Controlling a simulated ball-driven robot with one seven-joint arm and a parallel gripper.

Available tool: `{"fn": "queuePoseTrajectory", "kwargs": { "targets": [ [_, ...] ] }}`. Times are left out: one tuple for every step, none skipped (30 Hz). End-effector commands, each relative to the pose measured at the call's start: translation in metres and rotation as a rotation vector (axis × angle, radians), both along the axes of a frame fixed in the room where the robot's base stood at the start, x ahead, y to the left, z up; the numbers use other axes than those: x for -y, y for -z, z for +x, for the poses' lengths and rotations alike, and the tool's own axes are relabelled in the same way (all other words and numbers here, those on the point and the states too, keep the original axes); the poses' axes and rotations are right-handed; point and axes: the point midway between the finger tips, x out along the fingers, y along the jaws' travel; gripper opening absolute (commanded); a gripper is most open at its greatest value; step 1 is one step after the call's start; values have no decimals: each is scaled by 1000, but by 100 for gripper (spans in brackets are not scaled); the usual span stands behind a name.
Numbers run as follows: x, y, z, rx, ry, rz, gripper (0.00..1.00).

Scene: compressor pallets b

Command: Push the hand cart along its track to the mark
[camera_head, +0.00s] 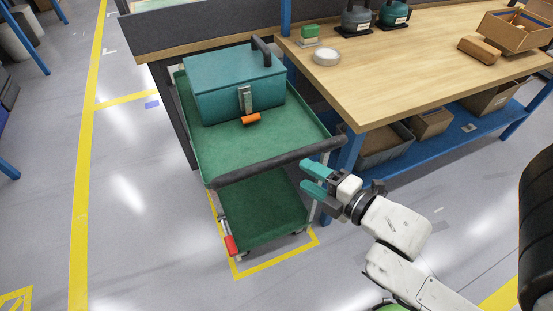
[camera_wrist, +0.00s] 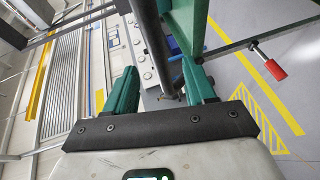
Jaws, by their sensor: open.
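The green hand cart (camera_head: 262,170) stands beside the workbench in the head view, with a black handle bar (camera_head: 270,163) along its near edge. A teal toolbox (camera_head: 225,90) with a black grip sits on its top shelf. A red-ended lever (camera_head: 231,245) is low at its near left corner. My gripper (camera_head: 304,176) is open, its teal fingertips close to the right part of the handle bar. In the wrist view the handle bar (camera_wrist: 150,40) appears between the fingers; contact cannot be told. Yellow floor lines (camera_head: 280,262) run around the cart's near end.
The workbench (camera_head: 420,60) borders the cart on the right, with a blue lower shelf holding boxes. A grey-sided bench (camera_head: 190,30) stands behind the cart. An orange item (camera_head: 251,119) lies before the toolbox. The floor left of the cart is clear, crossed by a yellow line (camera_head: 88,150).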

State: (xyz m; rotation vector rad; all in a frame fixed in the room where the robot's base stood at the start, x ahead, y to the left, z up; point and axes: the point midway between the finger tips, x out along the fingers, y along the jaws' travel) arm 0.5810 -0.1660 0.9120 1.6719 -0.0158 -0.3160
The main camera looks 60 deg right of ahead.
Motion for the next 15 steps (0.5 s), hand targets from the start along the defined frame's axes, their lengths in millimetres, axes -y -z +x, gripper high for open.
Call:
{"fn": "queuePoseTrajectory", "kwargs": {
  "targets": [
    [0,-3,0,9,-7,-16,55],
    [0,-3,1,13,-9,-20,55],
    [0,-4,2,15,-10,-24,55],
    [1,-4,4,16,-11,-25,55],
    [1,-4,6,16,-11,-25,55],
    [2,-3,10,17,-10,-24,55],
    [3,-3,13,18,-10,-24,55],
    [3,-2,17,18,-10,-24,55],
    [4,-2,23,18,-11,-23,55],
    [5,-1,27,18,-11,-22,55],
    [5,0,32,19,-12,-22,55],
    [7,1,39,19,-11,-22,55],
    [8,2,44,18,-11,-21,55],
    [9,3,49,18,-11,-21,55],
    [10,4,55,18,-12,-21,55]
  ]
}}
